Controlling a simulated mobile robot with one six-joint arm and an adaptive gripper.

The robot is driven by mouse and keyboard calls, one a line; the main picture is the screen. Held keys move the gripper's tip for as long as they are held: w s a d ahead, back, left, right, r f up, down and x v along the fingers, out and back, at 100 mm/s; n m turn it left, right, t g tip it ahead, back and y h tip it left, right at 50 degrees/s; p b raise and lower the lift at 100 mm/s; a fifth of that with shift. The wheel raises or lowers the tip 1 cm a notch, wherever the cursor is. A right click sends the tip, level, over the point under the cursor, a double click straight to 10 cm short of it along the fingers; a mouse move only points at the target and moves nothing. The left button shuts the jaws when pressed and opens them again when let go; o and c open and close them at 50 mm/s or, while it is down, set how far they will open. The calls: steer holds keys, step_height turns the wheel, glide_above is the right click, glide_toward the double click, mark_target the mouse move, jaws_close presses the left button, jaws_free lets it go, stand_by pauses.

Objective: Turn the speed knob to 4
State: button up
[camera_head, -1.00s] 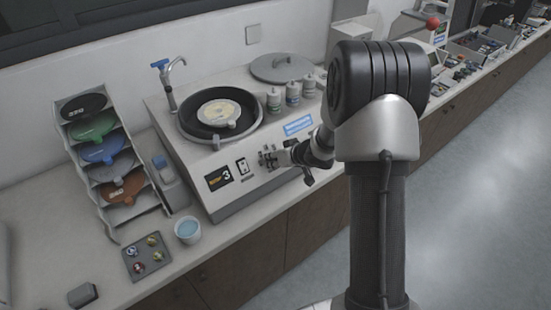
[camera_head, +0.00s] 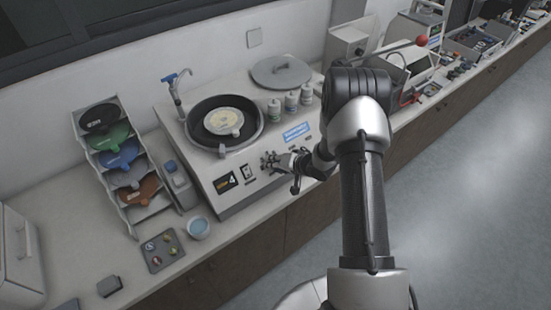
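The grey polishing machine (camera_head: 238,202) stands on the bench, with a round bowl and disc on its top. Its small dark display (camera_head: 227,182) on the sloped front panel appears to read 4. A switch (camera_head: 247,172) sits just right of the display. My gripper (camera_head: 271,161) is at the front panel, right of the switch, with its fingers close to the panel. The speed knob is hidden or too small to make out at the fingers. I cannot tell whether the fingers are open or touching it.
A rack of coloured discs (camera_head: 124,178) stands left of the machine. A cup (camera_head: 199,228) and a small tray (camera_head: 163,250) lie in front of the rack. Several bottles (camera_head: 291,103) stand at the machine's back right. Floor at right is clear.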

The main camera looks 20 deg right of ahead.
steer(key=shift+m+p, duration=0.35)
steer(key=shift+m, duration=0.25)
steer(key=o, duration=1.1)
steer(key=shift+c, duration=0.2)
steer(key=v, duration=1.2)
steer(key=shift+d, duration=0.1)
